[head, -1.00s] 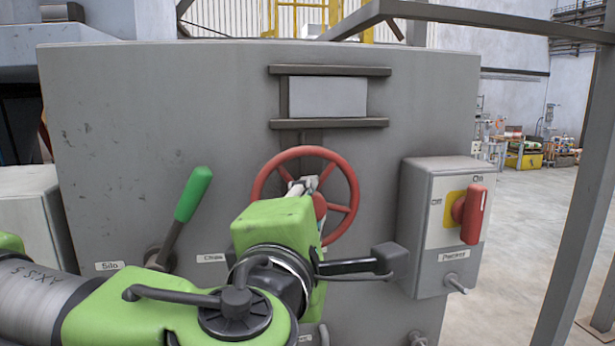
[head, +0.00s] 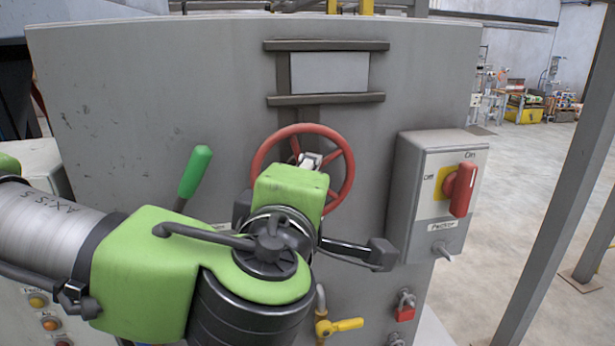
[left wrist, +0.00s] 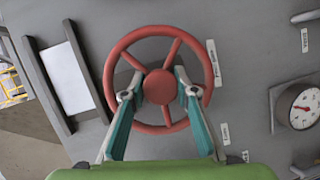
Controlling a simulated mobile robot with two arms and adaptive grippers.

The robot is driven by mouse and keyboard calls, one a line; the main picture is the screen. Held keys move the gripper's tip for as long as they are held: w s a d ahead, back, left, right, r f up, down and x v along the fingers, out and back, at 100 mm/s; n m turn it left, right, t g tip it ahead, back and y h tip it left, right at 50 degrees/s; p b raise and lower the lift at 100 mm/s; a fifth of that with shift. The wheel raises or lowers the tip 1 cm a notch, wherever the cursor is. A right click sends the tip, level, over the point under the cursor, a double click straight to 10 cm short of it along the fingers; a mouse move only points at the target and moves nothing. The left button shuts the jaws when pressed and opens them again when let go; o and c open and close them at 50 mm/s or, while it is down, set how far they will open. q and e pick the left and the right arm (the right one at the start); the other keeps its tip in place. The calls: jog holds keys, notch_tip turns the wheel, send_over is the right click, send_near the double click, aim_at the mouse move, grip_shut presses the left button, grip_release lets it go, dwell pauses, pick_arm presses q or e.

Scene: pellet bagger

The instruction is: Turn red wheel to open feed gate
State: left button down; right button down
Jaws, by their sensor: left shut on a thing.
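The red wheel (head: 345,158) is mounted on the grey machine front, below the feed gate's pale panel (head: 330,73) between dark rails. It also fills the middle of the left wrist view (left wrist: 136,33). My left gripper (head: 311,160) is on the wheel, its green body covering the lower left part in the head view. In the left wrist view my left gripper's fingers (left wrist: 157,93) lie on both sides of the round hub and are shut on it. The pale panel shows at the left of that view (left wrist: 62,75). My right gripper is in neither view.
A green-handled lever (head: 195,171) stands left of the wheel. A grey switch box (head: 418,215) with a red knob (head: 461,189) juts out at the right. A yellow valve handle (head: 340,325) is below. A round gauge (left wrist: 300,107) shows in the wrist view. Open floor lies right.

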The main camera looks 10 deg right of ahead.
pick_arm(q)
jog(key=c, duration=1.6)
grip_release()
jog(key=shift+w+f, duration=0.1)
jog(key=shift+w, duration=0.05)
jog(key=v, duration=1.2)
